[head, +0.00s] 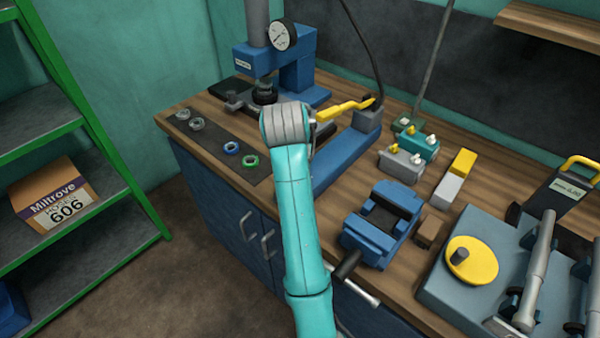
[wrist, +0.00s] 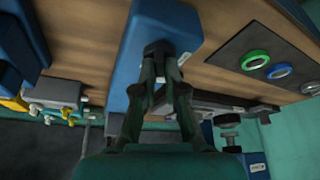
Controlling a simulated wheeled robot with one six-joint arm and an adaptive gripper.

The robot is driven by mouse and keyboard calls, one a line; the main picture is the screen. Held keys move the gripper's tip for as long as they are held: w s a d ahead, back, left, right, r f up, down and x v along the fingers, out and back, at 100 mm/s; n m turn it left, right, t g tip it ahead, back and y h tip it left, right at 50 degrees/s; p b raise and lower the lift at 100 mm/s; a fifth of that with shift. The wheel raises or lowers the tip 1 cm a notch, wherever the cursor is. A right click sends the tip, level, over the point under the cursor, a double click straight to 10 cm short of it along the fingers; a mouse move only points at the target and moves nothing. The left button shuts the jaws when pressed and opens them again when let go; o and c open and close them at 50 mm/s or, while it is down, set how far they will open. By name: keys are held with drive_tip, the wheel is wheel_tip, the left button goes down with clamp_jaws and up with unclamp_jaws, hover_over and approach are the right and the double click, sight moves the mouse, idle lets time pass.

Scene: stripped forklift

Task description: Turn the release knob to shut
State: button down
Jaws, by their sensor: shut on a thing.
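The release knob (wrist: 158,47) is a small dark part on the end of a blue pump body (wrist: 165,18) in the wrist view. My gripper (wrist: 161,58) is closed around it, with a finger on each side. The fingers cover much of the knob, so its turn angle cannot be read. In the head view the same blue pump body (head: 345,160) lies on the bench with a yellow lever (head: 345,109) above it. My wrist hides the gripper and the knob there.
A blue press with a dial gauge (head: 281,36) stands behind my wrist. Rings lie on a dark mat (head: 208,140) at left. A blue vise (head: 382,222) and a machine with a yellow disc (head: 471,260) stand at right. A green shelf (head: 88,110) is far left.

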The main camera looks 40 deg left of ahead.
drive_tip(key=m+h, duration=0.2)
drive_tip(key=m, duration=0.3)
drive_tip(key=shift+a, duration=0.15)
idle(0.4)
drive_tip(key=c, duration=1.2)
unclamp_jaws()
drive_tip(key=shift+c, duration=0.2)
